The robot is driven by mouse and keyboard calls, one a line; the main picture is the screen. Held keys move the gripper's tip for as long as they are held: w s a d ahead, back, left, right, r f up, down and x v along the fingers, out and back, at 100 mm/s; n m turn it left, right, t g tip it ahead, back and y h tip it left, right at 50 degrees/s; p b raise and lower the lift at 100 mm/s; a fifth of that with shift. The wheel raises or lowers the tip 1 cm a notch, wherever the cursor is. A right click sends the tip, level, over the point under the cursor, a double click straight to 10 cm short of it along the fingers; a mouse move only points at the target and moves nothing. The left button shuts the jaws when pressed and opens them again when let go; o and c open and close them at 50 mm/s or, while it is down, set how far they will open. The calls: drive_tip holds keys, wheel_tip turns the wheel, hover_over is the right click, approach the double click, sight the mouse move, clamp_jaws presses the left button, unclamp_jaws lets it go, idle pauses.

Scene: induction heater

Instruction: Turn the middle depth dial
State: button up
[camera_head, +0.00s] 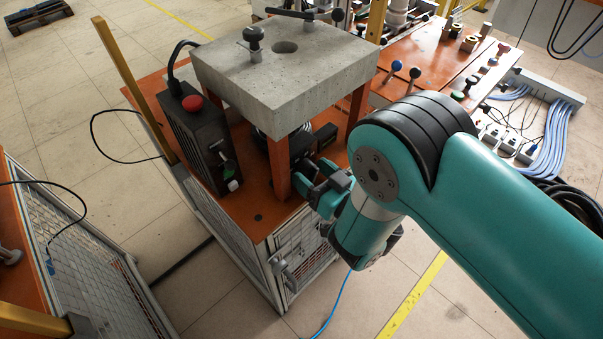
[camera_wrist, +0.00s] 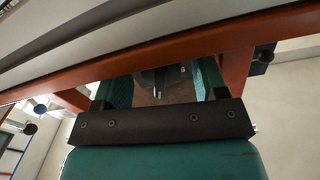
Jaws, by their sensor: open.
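My gripper (camera_head: 318,178) reaches in under the grey concrete slab (camera_head: 285,58), beside the front orange leg. In the wrist view, the two teal fingers of my gripper (camera_wrist: 165,80) are spread apart. A dark grey part with a small pale shaft (camera_wrist: 158,78) shows in the gap between them. It may be a depth dial, but I cannot tell, nor whether the fingers touch it. In the head view, dark fixtures (camera_head: 282,150) sit under the slab. My arm and the slab's leg hide much of that area, and no middle dial stands out clearly.
A black control box (camera_head: 198,140) with a red button (camera_head: 192,103) stands left of the slab on the orange bench top (camera_head: 255,215). In the wrist view, an orange beam (camera_wrist: 140,68) crosses just above the fingers. An orange workbench (camera_head: 425,60) with several knobs stands behind.

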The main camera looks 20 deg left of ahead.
drive_tip(key=shift+a, duration=0.1)
drive_tip(key=shift+c, duration=0.2)
drive_tip(key=c, duration=0.9)
drive_tip(key=shift+f+n+b, duration=0.15)
drive_tip(key=shift+n+b, duration=0.3)
drive_tip(key=shift+n, duration=0.35)
drive_tip(key=n+b, duration=0.1)
drive_tip(key=n, duration=0.2)
drive_tip(key=o, duration=0.9)
drive_tip(key=shift+o, duration=0.2)
